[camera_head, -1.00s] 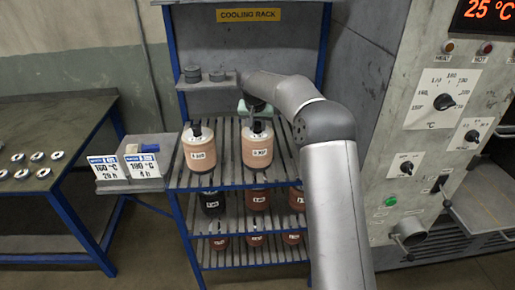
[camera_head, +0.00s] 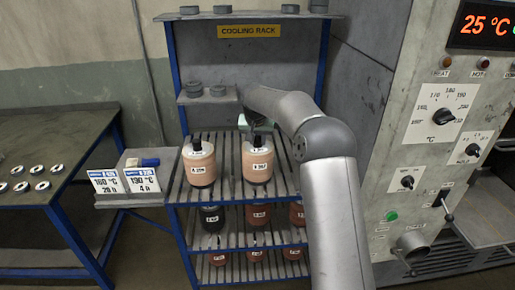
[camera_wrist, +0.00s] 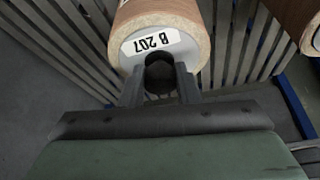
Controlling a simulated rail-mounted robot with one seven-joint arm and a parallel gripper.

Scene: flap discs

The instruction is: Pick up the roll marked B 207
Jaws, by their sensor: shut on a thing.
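The roll marked B 207 (camera_wrist: 160,30) is a pale tan cylinder with a white label, which reads upside down in the wrist view. In the head view this roll (camera_head: 257,168) stands upright on the top slatted shelf, on the right of two pale rolls. My gripper (camera_wrist: 160,88) is shut on the dark core end of the roll, with one finger on each side of it. In the head view my gripper (camera_head: 256,124) is at the roll's top and partly hidden by my arm. I cannot tell any gap between roll and slats.
Another pale roll (camera_head: 199,165) stands to the left on the same shelf of the cooling rack (camera_head: 228,192). A small side stand (camera_head: 150,172) with signs is left of the rack. An oven (camera_head: 440,120) stands to the right.

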